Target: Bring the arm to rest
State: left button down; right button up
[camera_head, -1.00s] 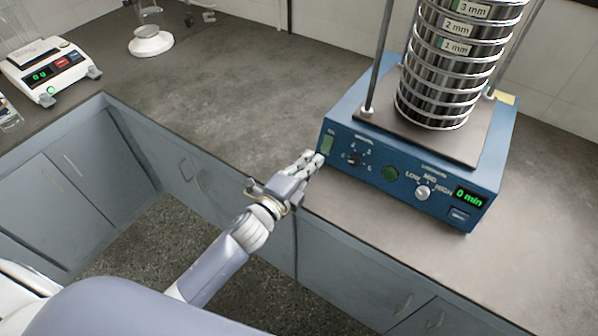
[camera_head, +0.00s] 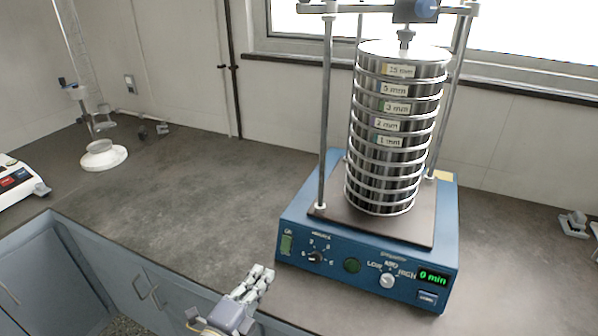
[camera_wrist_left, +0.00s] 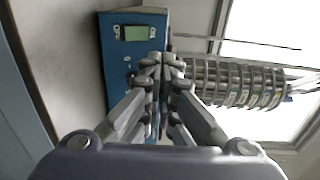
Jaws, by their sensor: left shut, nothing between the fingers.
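My left gripper (camera_head: 255,284) is at the bottom of the head view, in front of the counter's front edge and left of the shaker. It is shut and empty, apart from the shaker's panel. The left wrist view also shows its closed fingers (camera_wrist_left: 158,68) pointing toward the shaker. The blue sieve shaker (camera_head: 330,283) stands on the counter with a stack of labelled metal sieves (camera_head: 397,125) upright on it. Its display (camera_head: 432,277) reads 0 min. The green switch (camera_head: 287,245) is on the left of its panel. My right gripper is not in view.
The grey counter (camera_head: 190,200) is clear left of the shaker. A white scale (camera_head: 18,181) and a stand with a white base (camera_head: 103,156) are at the left. A small grey object (camera_head: 573,224) lies at the far right. A window is behind the shaker.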

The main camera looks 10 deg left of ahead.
pick_arm(q)
jog(key=s+a+f+n+g+y, duration=0.6)
jog(key=s+n, duration=0.3)
jog(key=n, duration=0.3)
jog(key=s+f+n+g+h, duration=0.1)
jog(key=s+f+n+g, duration=0.25)
jog(key=s, duration=0.45)
jog(key=s+f+n+g, duration=0.2)
jog(key=s+n+g, duration=0.2)
jog(key=s, duration=0.4)
notch_tip(320, 180, down, 26)
jog(key=s+g, duration=0.1)
jog(key=s, duration=0.1)
jog(key=s+a+f+g, duration=0.1)
jog(key=s+a+f, duration=0.1)
jog(key=s+f, duration=1.4)
jog(key=shift+s+a+m, duration=0.25)
jog(key=shift+s+m, duration=0.1)
jog(key=shift+s, duration=0.05)
jog(key=shift+g, duration=0.25)
